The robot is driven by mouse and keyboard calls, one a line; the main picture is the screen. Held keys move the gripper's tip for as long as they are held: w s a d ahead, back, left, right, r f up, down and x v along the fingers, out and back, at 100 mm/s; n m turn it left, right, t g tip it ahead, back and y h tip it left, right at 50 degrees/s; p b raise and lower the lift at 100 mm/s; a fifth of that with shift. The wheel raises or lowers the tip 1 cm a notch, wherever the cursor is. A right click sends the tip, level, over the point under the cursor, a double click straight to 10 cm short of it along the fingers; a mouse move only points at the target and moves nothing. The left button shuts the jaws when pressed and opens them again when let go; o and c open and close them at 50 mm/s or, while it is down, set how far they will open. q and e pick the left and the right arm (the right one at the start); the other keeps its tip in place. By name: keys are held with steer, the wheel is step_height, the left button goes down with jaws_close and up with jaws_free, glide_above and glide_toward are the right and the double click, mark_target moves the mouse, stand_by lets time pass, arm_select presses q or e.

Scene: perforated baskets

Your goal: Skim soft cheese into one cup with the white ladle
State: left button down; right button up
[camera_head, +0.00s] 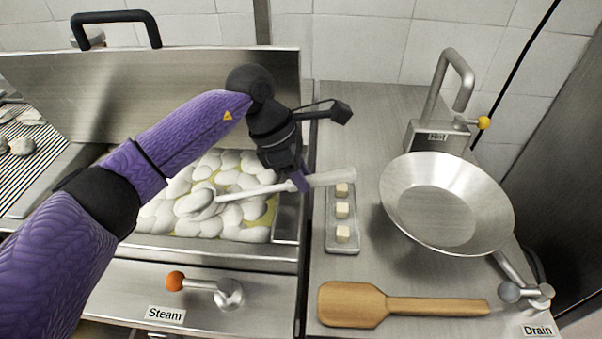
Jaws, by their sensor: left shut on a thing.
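The white ladle (252,192) is held by its handle in my left gripper (298,181), which is shut on it. The handle's end sticks out to the right, above a small tray. The ladle's bowl (195,202) is over the vat (287,228), at the surface of the soft cheese (180,187); I cannot tell whether it touches or holds any. The cheese lies as white lumps in yellowish liquid. No cup is clearly recognisable. My right gripper is out of view.
A small tray (342,247) holds three pale cubes. A wide metal bowl (447,203) stands right, beside a metal tap-like fitting (435,130). A wooden paddle (352,304) lies at the front. A raised metal lid (150,90) backs the vat; an orange-knobbed steam lever (205,284) is in front.

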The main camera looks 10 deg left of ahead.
arm_select(q)
steer(key=shift+y, duration=0.5)
step_height(320, 180, up, 8)
steer(key=p, duration=0.5)
steer(key=shift+r+p, duration=0.2)
steer(key=shift+p, duration=0.1)
step_height(320, 180, up, 6)
steer(key=y+p, duration=0.1)
steer(key=p, duration=0.4)
steer(key=shift+r, duration=0.2)
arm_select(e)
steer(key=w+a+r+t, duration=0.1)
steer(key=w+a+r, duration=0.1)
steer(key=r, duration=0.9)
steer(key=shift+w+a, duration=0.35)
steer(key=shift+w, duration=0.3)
arm_select(q)
steer(key=shift+s, duration=0.1)
